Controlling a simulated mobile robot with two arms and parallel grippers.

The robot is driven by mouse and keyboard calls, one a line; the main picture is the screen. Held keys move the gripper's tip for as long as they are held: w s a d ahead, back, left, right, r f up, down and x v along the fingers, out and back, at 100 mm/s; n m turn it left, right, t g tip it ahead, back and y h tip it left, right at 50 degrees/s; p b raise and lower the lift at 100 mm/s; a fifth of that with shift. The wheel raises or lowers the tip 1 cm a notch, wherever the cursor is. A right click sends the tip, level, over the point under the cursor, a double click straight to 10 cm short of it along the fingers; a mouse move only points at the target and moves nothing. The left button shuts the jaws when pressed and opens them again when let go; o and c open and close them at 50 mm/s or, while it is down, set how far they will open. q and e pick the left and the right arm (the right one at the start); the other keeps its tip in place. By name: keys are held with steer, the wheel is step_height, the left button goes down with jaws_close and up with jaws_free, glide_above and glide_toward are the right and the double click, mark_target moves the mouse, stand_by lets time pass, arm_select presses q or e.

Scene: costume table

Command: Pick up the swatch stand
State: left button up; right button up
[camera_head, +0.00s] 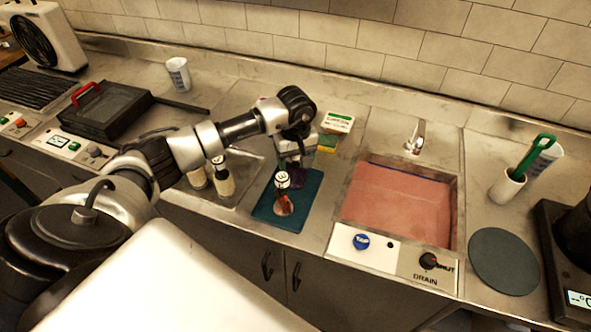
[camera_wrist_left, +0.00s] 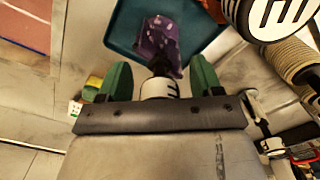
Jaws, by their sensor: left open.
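The likely swatch stand is the thing with a purple patterned cloth (camera_head: 297,178) on the teal mat. Its cloth (camera_wrist_left: 157,42) and a white top with black marks (camera_wrist_left: 160,88) show in the left wrist view. My left gripper (camera_head: 294,160) is over it, pointing down. Its green fingertips (camera_wrist_left: 160,78) are apart, one on each side of the white top. I cannot tell whether they touch it. In the head view the gripper and a red-brown piece with a white marked top (camera_head: 283,202) hide much of it. My right gripper is not in view.
The teal mat (camera_head: 262,211) lies left of a sink with pink liquid (camera_head: 400,205). The marked white top (camera_wrist_left: 280,14) stands close to the gripper. Pale bottles (camera_head: 224,182) stand left of the mat. A green-yellow sponge (camera_head: 327,143) and a box (camera_head: 338,122) lie behind.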

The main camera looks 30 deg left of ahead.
arm_select(q)
jaws_close()
stand_by(0.3)
steer(key=shift+r, duration=0.15)
